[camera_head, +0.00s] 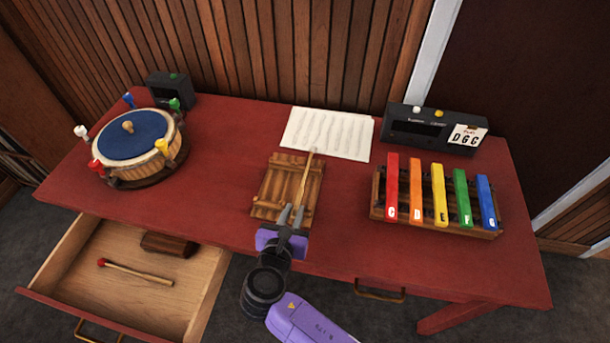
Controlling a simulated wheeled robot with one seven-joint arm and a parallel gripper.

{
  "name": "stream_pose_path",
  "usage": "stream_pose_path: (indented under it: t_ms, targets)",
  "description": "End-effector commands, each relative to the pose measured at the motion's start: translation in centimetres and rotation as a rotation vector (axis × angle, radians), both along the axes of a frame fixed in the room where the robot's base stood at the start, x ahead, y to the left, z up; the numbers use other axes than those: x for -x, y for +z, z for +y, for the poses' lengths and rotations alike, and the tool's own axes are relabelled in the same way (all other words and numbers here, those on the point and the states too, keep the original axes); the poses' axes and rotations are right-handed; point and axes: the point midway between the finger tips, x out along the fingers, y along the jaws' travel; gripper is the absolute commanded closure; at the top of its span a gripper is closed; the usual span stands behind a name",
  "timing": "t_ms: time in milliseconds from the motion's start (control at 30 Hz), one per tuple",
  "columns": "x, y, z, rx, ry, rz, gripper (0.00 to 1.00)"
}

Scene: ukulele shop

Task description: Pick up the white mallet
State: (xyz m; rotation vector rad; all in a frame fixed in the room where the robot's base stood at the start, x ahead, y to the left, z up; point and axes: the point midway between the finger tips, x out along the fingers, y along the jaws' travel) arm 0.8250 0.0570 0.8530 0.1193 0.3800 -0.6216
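The white mallet (306,174) has a thin pale wooden handle and a small whitish head at its far end. It lies or hovers lengthwise over a slatted wooden rack (269,190) in the middle of the red table, its head reaching past the rack's far edge to the paper. My gripper (293,210) is at the near end of the handle, over the rack's near edge. Its two grey fingers are close together, one on each side of the handle. Whether they touch it is too small to tell. The handle's near end is hidden by the fingers.
A paper sheet (328,134) lies behind the rack. A drum with coloured pegs (130,146) stands left, a coloured xylophone (437,204) right. Dark boxes (436,131) stand at the back. The open drawer (203,290) holds a red-headed mallet (136,272) and a brown block (168,244).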

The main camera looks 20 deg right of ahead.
Motion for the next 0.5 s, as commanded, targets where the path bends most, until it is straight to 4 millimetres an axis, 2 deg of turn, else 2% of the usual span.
stream_pose_path:
  t_ms: [500]
  targets:
    - [-4.5, -2.3, -3.0, -0.003, 0.0, -0.001, 0.81]
